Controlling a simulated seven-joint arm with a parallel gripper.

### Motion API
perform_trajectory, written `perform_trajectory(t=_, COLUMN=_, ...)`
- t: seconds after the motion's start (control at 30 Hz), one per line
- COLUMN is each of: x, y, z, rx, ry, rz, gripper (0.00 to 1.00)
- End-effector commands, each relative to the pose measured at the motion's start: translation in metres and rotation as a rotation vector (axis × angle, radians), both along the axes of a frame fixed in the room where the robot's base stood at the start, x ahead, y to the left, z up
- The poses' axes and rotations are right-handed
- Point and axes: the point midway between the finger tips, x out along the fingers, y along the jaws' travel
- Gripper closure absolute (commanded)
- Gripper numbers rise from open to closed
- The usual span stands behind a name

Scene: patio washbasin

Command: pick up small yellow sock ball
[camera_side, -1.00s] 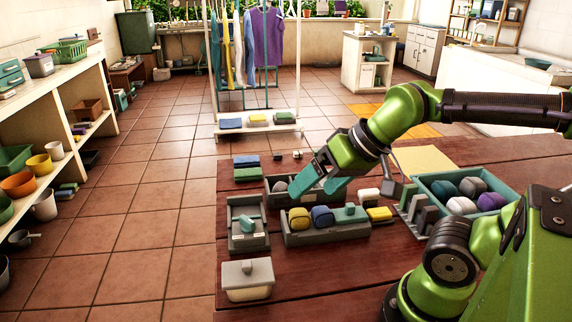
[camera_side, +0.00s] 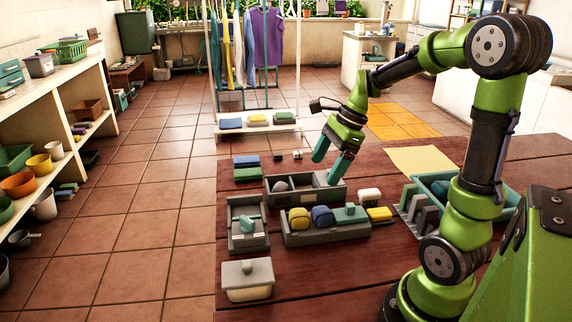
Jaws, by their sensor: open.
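A small rounded yellow sock ball (camera_side: 299,217) sits in the left compartment of the front grey tray (camera_side: 327,238). A blue ball (camera_side: 322,217) sits right beside it, and a flat teal piece (camera_side: 351,213) lies to the right in the same tray. My gripper (camera_side: 328,169) is open and empty, with teal fingers pointing down. It hangs above the right part of the rear grey tray (camera_side: 292,198), behind and to the right of the yellow ball and apart from it. The rear tray holds a grey ball (camera_side: 281,186) at its left.
A small grey tray (camera_side: 247,242) and a lidded box (camera_side: 247,280) are at left. A teal bin (camera_side: 431,181) is at right, partly hidden by my arm. The front middle table is clear.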

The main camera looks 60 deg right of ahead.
Motion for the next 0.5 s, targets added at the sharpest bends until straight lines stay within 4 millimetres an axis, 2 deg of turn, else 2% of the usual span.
perform_trajectory(t=0.03, x=0.002, y=0.004, z=-0.012, rx=0.003, ry=0.008, rz=0.003, gripper=0.11)
perform_trajectory(t=0.3, x=0.018, y=0.02, z=-0.066, rx=0.001, ry=0.005, rz=0.006, gripper=0.11)
perform_trajectory(t=0.5, x=0.026, y=0.027, z=-0.09, rx=-0.002, ry=0.002, rz=0.007, gripper=0.11)
